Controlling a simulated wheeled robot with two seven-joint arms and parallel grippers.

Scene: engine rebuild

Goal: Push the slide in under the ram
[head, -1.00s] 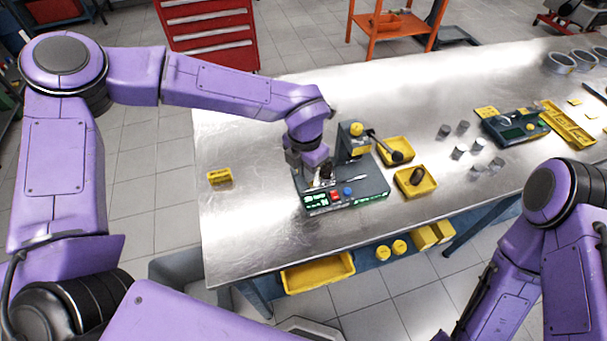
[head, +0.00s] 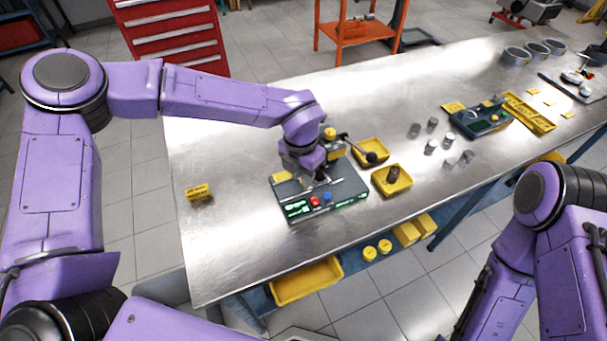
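The press (head: 345,196) is a dark base on the metal table, with a lit green display, a red button and a blue button at its front. Its upright ram head (head: 331,146) has a yellow cap and a lever with a black knob. My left gripper (head: 320,180) points down over the base, close to the ram column and partly in front of it. Its fingers are small and dark here, so their opening is unclear. The slide is hard to make out; the gripper covers that area. My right arm (head: 540,250) is at the lower right, its gripper out of view.
Two yellow trays, the rear one (head: 371,150) and the front one (head: 391,191) holding a dark part, stand right of the press. Several metal cylinders (head: 430,146) stand further right. A small yellow block (head: 199,192) lies left. The table front is clear.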

